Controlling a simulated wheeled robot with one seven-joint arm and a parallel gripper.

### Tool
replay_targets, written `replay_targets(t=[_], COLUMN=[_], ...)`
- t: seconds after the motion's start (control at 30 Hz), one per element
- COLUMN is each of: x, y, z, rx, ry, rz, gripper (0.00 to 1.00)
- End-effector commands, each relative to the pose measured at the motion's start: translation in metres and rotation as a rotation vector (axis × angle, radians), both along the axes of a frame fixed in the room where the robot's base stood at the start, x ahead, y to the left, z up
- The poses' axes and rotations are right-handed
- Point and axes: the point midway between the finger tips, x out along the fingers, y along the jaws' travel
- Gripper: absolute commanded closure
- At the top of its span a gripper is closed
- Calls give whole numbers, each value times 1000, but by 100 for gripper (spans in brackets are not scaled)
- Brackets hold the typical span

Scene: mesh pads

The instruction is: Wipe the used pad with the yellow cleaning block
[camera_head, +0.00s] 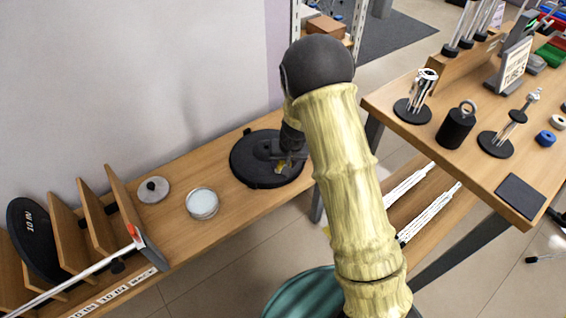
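A round black pad (248,174) lies flat on the wooden bench near the middle of the picture. I cannot tell from its surface how used it is. My gripper (284,163) is low over the right part of this pad, at the end of my sleeved arm. A small yellow patch, perhaps the yellow cleaning block (281,168), shows at the fingertips. It is too small and too covered to tell whether the fingers are shut on it or whether it touches the pad. Another black disc (38,240) with white lettering stands in the rack at left.
A wooden rack (98,222) with upright dividers and a labelled front stands at left. A clear round dish (202,203) and a grey knobbed lid (153,189) lie between rack and pad. A higher table (400,122) with stands and weights is at right. The wall is behind the bench.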

Motion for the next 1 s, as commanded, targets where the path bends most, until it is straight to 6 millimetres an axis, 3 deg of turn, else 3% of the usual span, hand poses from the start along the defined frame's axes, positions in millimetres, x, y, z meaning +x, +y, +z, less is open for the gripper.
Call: replay_targets(t=[0.6,1.0], x=[21,22], y=[-30,-32], z=[-3,-1], rx=[-2,-1], ry=[-1,-1], rz=[-4,-2], gripper=[77,77])
